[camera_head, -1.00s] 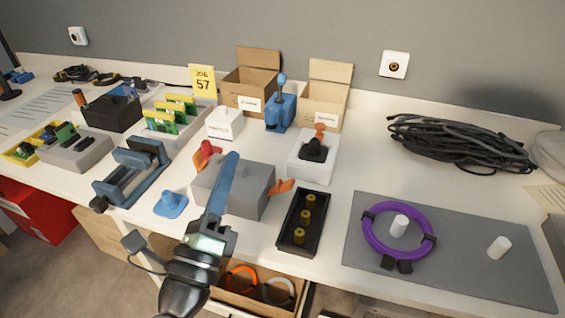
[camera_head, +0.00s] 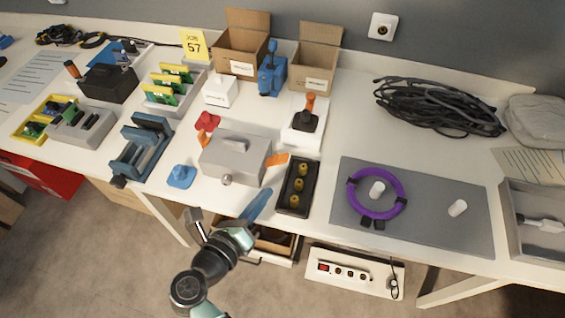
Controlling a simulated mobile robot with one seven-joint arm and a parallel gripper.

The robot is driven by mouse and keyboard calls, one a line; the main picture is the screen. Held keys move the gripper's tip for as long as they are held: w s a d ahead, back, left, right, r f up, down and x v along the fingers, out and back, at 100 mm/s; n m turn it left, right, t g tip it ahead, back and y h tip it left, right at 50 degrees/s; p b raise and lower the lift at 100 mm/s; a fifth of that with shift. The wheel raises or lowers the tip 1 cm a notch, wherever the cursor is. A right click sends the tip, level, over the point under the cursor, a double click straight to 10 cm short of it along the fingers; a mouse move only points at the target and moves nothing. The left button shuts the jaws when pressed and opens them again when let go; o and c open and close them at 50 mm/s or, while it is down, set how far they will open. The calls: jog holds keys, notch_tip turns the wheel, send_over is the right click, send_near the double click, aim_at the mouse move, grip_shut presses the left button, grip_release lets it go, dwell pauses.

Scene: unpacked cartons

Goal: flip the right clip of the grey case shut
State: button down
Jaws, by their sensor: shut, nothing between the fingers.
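The grey case (camera_head: 236,162) stands on the white table with its lid down; a handle shows on top and a round knob on its front. Its right clip (camera_head: 277,160) is orange and sticks out to the right from the case's side, swung open. The orange left clip (camera_head: 203,134) sticks out at the far left side. My gripper (camera_head: 267,193) has its blue fingers together and empty. It appears in front of the case's near right corner, below the right clip in the picture, apart from it.
A black tray with brass knobs (camera_head: 296,211) stands close right of the case. A blue knob piece (camera_head: 181,176) is at left, and a red one (camera_head: 207,121) behind. A white joystick box (camera_head: 294,138) stands behind right. An open drawer (camera_head: 285,258) is below the table edge.

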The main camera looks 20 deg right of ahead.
aim_at(282, 163)
jog(key=b+x, duration=0.1)
jog(key=x, duration=0.9)
jog(key=shift+r, duration=0.1)
jog(key=shift+w+a+r+n, duration=0.1)
jog(key=shift+r+n, duration=0.15)
jog(key=shift+n, duration=0.15)
jog(key=shift+w+a+r+n+h+p, duration=0.25)
jog(key=shift+r+n+h+p, duration=0.2)
jog(key=shift+n+h+p, duration=0.35)
jog(key=n, duration=0.1)
jog(key=a+n, duration=0.1)
jog(key=r+n+h, duration=0.1)
jog(key=n, duration=0.1)
jog(key=shift+w+a, duration=0.2)
jog(key=shift+w, duration=0.15)
